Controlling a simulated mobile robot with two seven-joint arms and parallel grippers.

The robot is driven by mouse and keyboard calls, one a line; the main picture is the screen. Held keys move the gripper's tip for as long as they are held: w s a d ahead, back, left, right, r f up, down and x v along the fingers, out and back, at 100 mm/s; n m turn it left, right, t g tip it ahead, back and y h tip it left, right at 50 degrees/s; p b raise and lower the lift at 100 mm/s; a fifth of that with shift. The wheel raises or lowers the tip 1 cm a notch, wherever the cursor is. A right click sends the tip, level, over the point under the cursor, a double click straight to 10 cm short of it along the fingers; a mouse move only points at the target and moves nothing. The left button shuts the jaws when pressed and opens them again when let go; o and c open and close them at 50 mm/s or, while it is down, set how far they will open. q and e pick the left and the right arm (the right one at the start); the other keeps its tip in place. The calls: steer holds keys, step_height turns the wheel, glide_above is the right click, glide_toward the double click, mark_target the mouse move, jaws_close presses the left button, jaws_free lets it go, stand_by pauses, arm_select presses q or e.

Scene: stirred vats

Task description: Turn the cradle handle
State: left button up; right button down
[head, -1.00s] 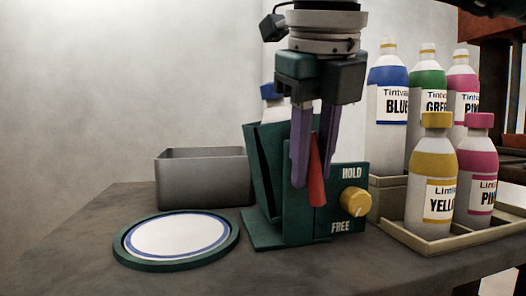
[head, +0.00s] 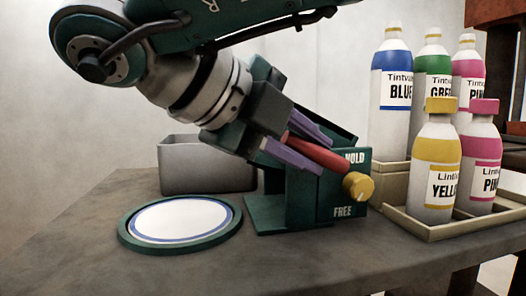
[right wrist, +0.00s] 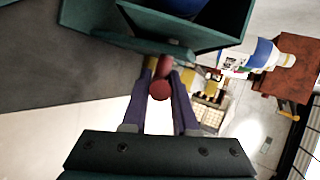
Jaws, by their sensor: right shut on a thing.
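The dark green cradle (head: 285,212) stands on the table with HOLD and FREE marked on its front plate. Its red handle (head: 318,153) slants from upper left down to the right, its end close to the yellow knob (head: 358,186). My right gripper (head: 318,156) is shut on the handle, one purple finger on each side. In the right wrist view the handle's round end (right wrist: 160,90) shows between the fingers. The tipping part of the cradle (right wrist: 100,22) is mostly hidden behind my gripper in the head view. My left gripper is out of view.
A grey open bin (head: 205,180) stands behind a round green-rimmed plate (head: 128,236) on the left. A beige tray (head: 430,232) on the right holds a yellow bottle (head: 436,160) and a pink bottle (head: 482,150), with taller bottles behind. Bare table lies in front.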

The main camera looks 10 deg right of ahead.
steer(key=shift+a+f+n+t+h+b, duration=0.15)
steer(key=shift+n+t+h+b, duration=0.15)
steer(key=shift+h, duration=0.45)
steer(key=shift+d+f+n+t+h+b, duration=0.1)
steer(key=shift+n+t+h+b, duration=0.2)
steer(key=shift+h, duration=0.45)
steer(key=c, duration=0.7)
jaws_free()
step_height(320, 180, up, 12)
steer(key=p, duration=0.9)
step_height(320, 180, up, 8)
steer(key=p, duration=0.7)
glide_above(311, 143)
steer(key=shift+w, duration=0.35)
